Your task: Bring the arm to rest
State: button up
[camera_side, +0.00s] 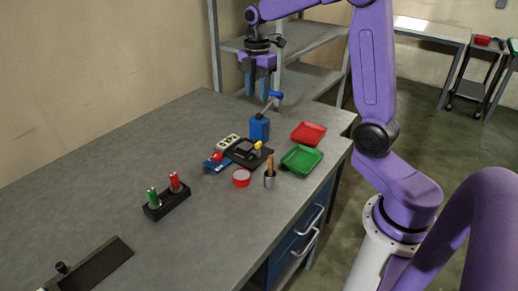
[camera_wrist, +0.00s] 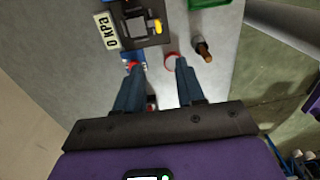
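My gripper (camera_side: 258,92) hangs with its blue fingers pointing down above the far part of the grey bench (camera_side: 110,145). In the wrist view its two fingers (camera_wrist: 157,68) stand apart with nothing visibly held between them. I cannot tell from the side view how close the fingers are to the lever.

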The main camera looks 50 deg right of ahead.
jog(key=s+a+f+m, duration=0.2)
jog(key=s+a+m, duration=0.1)
jog(key=s+a, duration=1.4)
jog(key=s+d+f+m, duration=0.1)
jog(key=s, duration=0.5)
jog(key=s+d+f+m, duration=0.1)
jog(key=s, duration=0.5)
jog(key=shift+d+f, duration=0.25)
jog(key=shift+f, duration=0.1)
